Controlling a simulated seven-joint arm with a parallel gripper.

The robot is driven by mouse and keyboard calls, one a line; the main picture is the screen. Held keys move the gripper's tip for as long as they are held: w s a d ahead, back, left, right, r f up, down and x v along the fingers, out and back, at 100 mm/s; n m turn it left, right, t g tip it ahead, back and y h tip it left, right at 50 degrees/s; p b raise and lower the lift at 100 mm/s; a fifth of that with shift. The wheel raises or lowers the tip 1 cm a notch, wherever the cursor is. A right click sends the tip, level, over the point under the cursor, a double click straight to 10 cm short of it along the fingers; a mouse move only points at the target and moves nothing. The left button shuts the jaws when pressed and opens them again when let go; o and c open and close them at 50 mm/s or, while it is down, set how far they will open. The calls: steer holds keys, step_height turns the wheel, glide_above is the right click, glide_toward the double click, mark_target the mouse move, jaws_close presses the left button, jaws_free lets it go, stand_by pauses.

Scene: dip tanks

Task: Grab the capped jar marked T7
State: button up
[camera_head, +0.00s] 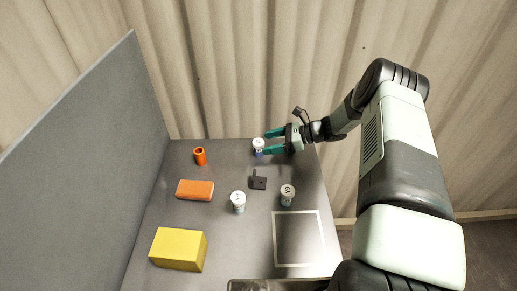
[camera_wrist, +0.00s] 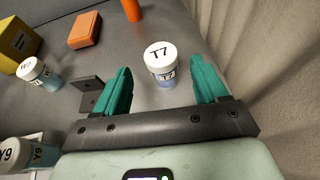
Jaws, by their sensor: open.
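The capped jar marked T7 (camera_wrist: 161,66) has a white lid and a bluish lower part. It stands upright at the back of the table, and it also shows in the head view (camera_head: 258,147). My gripper (camera_wrist: 165,85) is open, with its teal fingers on either side of the jar. Gaps show between the jar and both fingers in the wrist view. In the head view my gripper (camera_head: 272,142) reaches in from the right at the jar.
A jar marked W-something (camera_wrist: 38,73) and a jar marked Y9 (camera_wrist: 25,152) stand nearby. A dark bracket (camera_head: 258,180) sits close in front. An orange block (camera_head: 195,190), orange cup (camera_head: 200,156) and yellow box (camera_head: 178,249) are left. A white-outlined square (camera_head: 297,239) is bare.

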mark_target(259, 142)
steer(key=x, duration=0.4)
steer(key=shift+w+a+f, duration=0.1)
steer(key=shift+w+a, duration=0.1)
steer(key=shift+a, duration=0.15)
steer(key=shift+c, duration=0.3)
steer(key=c, duration=1)
